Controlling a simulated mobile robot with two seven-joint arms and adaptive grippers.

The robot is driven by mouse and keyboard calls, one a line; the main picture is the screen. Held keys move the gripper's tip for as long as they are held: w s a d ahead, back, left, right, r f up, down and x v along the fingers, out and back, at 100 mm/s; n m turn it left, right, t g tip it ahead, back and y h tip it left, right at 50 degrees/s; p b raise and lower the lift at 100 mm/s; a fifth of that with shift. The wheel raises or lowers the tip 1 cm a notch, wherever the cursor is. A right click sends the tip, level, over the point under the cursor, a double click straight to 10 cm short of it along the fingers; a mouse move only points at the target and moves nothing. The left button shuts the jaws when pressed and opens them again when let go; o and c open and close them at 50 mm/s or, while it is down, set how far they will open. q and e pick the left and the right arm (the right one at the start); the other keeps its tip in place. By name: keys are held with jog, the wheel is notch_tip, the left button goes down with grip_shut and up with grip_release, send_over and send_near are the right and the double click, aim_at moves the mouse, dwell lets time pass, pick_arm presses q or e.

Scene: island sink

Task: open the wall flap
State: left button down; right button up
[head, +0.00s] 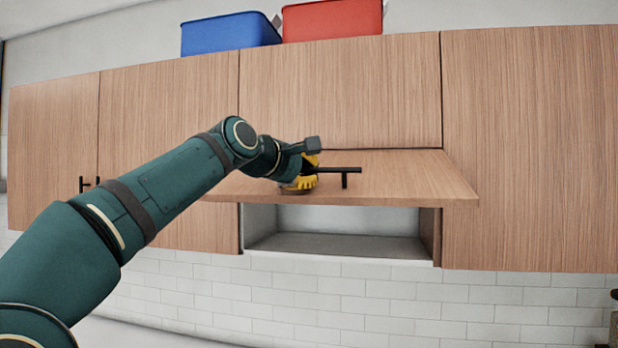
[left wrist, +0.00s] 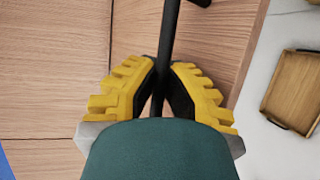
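The wall flap (head: 410,178) is a wooden panel in the middle of the upper cabinets. It is swung up and outward, so its face is seen at a shallow slant and the compartment (head: 335,245) below it shows open. A black bar handle (head: 343,170) sits on the flap's face. My left gripper (head: 304,173), with yellow fingers, is at the left part of the handle. In the left wrist view the black handle bar (left wrist: 168,45) runs between the two fingers, which are closed on it. My right gripper is in neither view.
Closed wooden cabinet doors stand on both sides of the flap. A blue bin (head: 230,33) and a red bin (head: 332,20) stand on top of the cabinets. A wooden tray (left wrist: 297,92) shows at the right of the left wrist view. White tiled wall lies below the cabinets.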

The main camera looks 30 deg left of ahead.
pick_arm(q)
jog(key=shift+s+d+r, duration=0.1)
jog(key=shift+s+r, duration=0.05)
jog(key=shift+r, duration=0.2)
dwell(0.3)
jog(key=c, duration=1.1)
grip_release()
jog(key=shift+c, duration=0.2)
jog(key=shift+o, duration=0.6)
jog(key=shift+s+d+r, duration=0.1)
jog(key=shift+s+d, duration=0.05)
jog(key=shift+s, duration=0.15)
jog(key=shift+w, duration=0.1)
jog(key=shift+w, duration=0.1)
jog(key=v, duration=1.2)
